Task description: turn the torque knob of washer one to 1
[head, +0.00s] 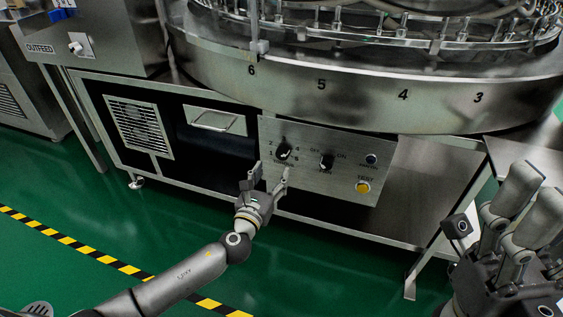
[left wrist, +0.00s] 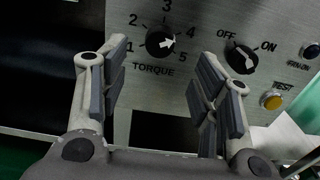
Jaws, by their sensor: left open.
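The torque knob (head: 283,152) is a round black dial with a white pointer on the steel control panel. My left gripper (head: 267,177) is open in front of the panel, just below the knob in the head view. In the left wrist view its fingers stand apart to the left and right of the knob, with nothing between them. I cannot tell the exact gap to the panel.
An OFF/ON switch (left wrist: 241,57) sits right of the knob, close to the right finger in the wrist view. A yellow TEST button (head: 362,187) and a dark button (head: 371,159) are farther right. The round washer drum (head: 340,92) overhangs above the panel. Green floor is open in front.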

